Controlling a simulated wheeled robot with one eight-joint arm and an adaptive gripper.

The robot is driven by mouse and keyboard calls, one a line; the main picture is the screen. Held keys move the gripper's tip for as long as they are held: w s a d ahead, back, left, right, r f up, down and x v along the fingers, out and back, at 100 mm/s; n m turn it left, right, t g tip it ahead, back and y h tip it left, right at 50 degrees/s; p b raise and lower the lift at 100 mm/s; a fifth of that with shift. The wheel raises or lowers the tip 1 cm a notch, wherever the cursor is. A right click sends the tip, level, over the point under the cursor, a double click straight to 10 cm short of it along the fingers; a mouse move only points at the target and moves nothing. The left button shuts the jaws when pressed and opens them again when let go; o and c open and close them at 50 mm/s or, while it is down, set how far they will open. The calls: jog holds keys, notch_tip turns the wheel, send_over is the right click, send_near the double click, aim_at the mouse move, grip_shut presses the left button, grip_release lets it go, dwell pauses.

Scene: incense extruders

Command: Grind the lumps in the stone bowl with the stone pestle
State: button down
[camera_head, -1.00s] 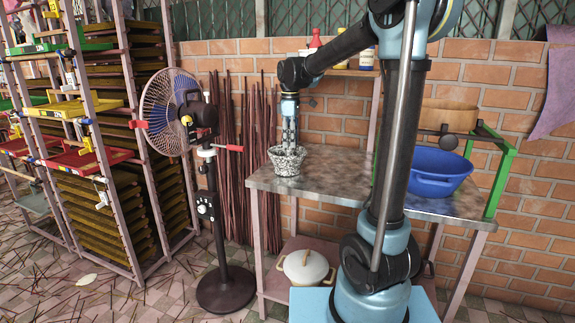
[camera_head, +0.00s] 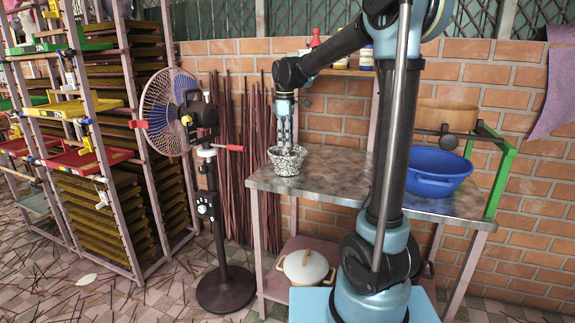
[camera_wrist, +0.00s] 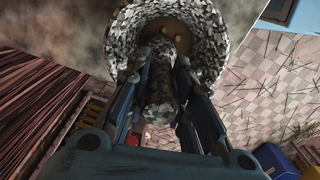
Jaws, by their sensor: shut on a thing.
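The speckled grey-and-white stone bowl (camera_head: 286,161) stands on the left end of the metal table. In the wrist view the bowl (camera_wrist: 213,58) shows from above, with brown lumps (camera_wrist: 172,32) at its bottom. My gripper (camera_head: 286,138) points down at the bowl's mouth. In the wrist view its fingers are shut on the speckled stone pestle (camera_wrist: 158,95), one on each side. The pestle reaches down into the bowl toward the lumps. I cannot tell whether its tip touches them, as the tip is partly hidden.
The metal table (camera_head: 335,180) is clear between the bowl and my arm. A blue basin (camera_head: 437,175) stands at its right end. A standing fan (camera_head: 177,115) is left of the table. A lidded pot (camera_head: 305,268) sits on the lower shelf. A brick wall is close behind.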

jog(key=shift+s+a, duration=0.15)
jog(key=shift+s, duration=0.1)
jog(key=shift+s, duration=0.45)
jog(key=shift+d, duration=0.2)
jog(key=shift+s+d, duration=0.15)
jog(key=shift+d, duration=0.25)
jog(key=shift+d, duration=0.15)
jog(key=shift+w+d, duration=0.3)
jog(key=shift+w, duration=0.05)
jog(key=shift+w+a+r, duration=0.1)
jog(key=shift+w, duration=0.5)
